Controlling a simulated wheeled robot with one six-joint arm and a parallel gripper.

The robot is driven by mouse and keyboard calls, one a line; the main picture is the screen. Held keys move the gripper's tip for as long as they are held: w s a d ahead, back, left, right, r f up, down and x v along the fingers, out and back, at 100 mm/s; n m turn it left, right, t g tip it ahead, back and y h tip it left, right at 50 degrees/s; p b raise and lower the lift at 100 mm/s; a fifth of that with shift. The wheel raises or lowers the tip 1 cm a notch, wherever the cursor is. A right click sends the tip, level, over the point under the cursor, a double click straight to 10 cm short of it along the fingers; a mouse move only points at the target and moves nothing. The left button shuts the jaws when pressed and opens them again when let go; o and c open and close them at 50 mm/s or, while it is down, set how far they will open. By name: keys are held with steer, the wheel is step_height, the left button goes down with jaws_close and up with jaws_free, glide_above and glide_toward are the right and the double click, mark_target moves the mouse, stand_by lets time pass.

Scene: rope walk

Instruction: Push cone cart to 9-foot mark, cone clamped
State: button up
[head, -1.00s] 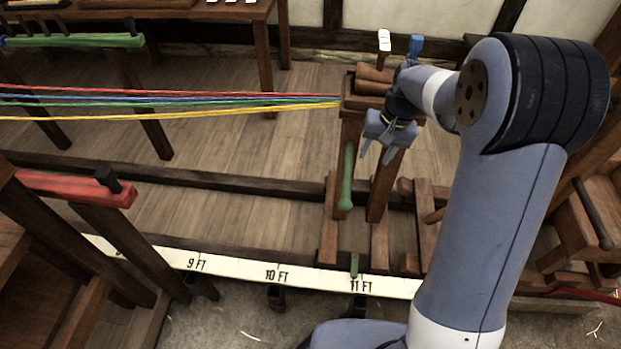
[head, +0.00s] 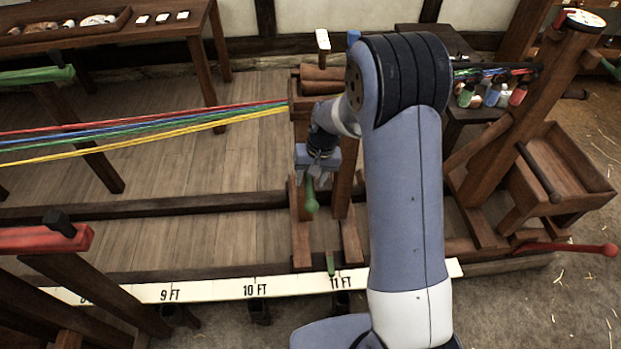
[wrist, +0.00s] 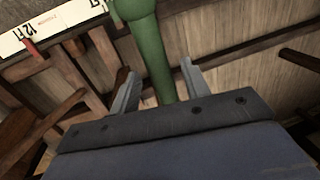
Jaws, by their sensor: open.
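The cone cart (head: 302,220) is a wooden frame on rails, with red, blue, green and yellow strands (head: 200,130) running left from its top. Its green pointer (head: 330,264) is by the 11 FT mark on the white scale (head: 210,290). The 9 FT mark (head: 170,295) lies to the left. The cart's green handle (head: 311,198) hangs at its near side. My gripper (head: 310,180) is open at this handle. In the wrist view the handle (wrist: 150,50) lies between the two spread fingers, with no clear grip. My arm hides part of the cart; the cone's clamping cannot be told.
A post with a red bar (head: 45,240) stands front left, and a green-topped rest (head: 35,76) behind it. A wooden stand with a box (head: 560,170) and a red lever (head: 570,248) are at the right. The rails (head: 150,208) left of the cart look clear.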

steer(key=shift+f, duration=0.2)
jaws_close()
stand_by(0.4)
